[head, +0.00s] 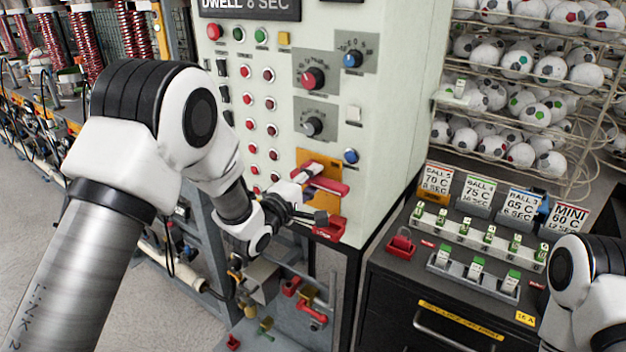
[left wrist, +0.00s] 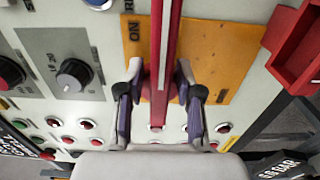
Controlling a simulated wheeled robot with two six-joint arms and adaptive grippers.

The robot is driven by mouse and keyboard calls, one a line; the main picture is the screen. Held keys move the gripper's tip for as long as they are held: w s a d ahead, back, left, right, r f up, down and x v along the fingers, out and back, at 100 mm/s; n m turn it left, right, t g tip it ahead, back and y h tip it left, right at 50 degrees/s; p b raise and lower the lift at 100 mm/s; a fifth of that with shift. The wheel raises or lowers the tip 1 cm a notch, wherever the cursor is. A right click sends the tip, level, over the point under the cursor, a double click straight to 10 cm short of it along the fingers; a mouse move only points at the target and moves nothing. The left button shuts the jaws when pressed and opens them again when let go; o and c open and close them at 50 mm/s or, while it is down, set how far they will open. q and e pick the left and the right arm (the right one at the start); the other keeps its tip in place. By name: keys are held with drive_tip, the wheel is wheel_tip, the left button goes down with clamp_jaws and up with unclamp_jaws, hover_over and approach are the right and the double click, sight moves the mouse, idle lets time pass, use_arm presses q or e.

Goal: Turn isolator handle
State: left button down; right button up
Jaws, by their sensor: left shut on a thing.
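The isolator handle (head: 330,186) is a red bar on an orange plate (head: 316,162) low on the front of the pale cabinet. In the left wrist view the red handle (left wrist: 166,60) runs up the middle, over the orange plate (left wrist: 222,48) marked "ON". My left gripper (head: 311,197) is at the handle, its fingers one on each side of the bar and shut on it. The fingers also show in the left wrist view (left wrist: 158,84). Part of the handle is hidden behind the fingers. My right gripper is out of view; only part of that arm shows at lower right.
A red tray (head: 330,231) juts out just below the handle. Knobs (head: 312,123) and several push buttons (head: 268,74) sit above and left of it. A dark cabinet (head: 440,300) with labelled cards stands at right, below a rack of balls (head: 535,90).

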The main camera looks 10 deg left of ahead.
use_arm(q)
drive_tip(key=c, duration=1.1)
unclamp_jaws()
drive_tip(key=v, duration=1.2)
